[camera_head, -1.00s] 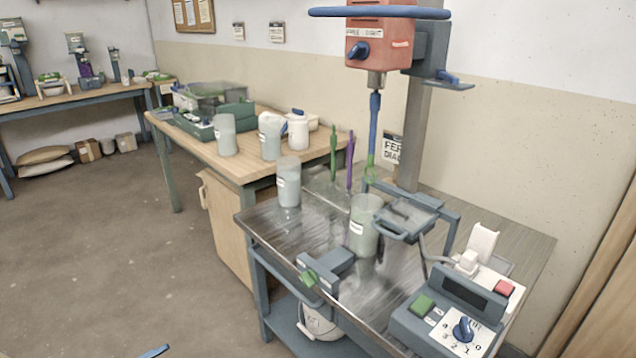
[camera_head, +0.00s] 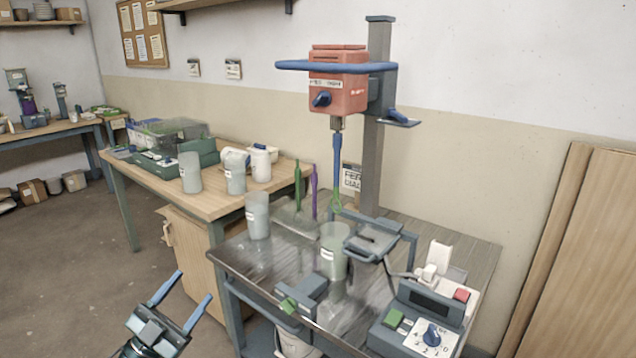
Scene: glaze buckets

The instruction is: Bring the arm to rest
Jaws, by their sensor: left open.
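My left gripper (camera_head: 181,289) is at the bottom left of the head view, in front of the wooden table and left of the metal bench. Its two blue fingers are spread apart, with nothing between them. It touches nothing that I can see. My right gripper does not show. On the metal bench (camera_head: 262,268) stand a mixer with a red head (camera_head: 338,82), a glaze bucket (camera_head: 334,252) below its blue shaft, and another bucket (camera_head: 257,215) to the left.
A control box (camera_head: 418,318) with a dial sits at the bench's front right. The wooden table (camera_head: 205,207) behind holds several containers and a green case. Open floor (camera_head: 70,270) lies at the left.

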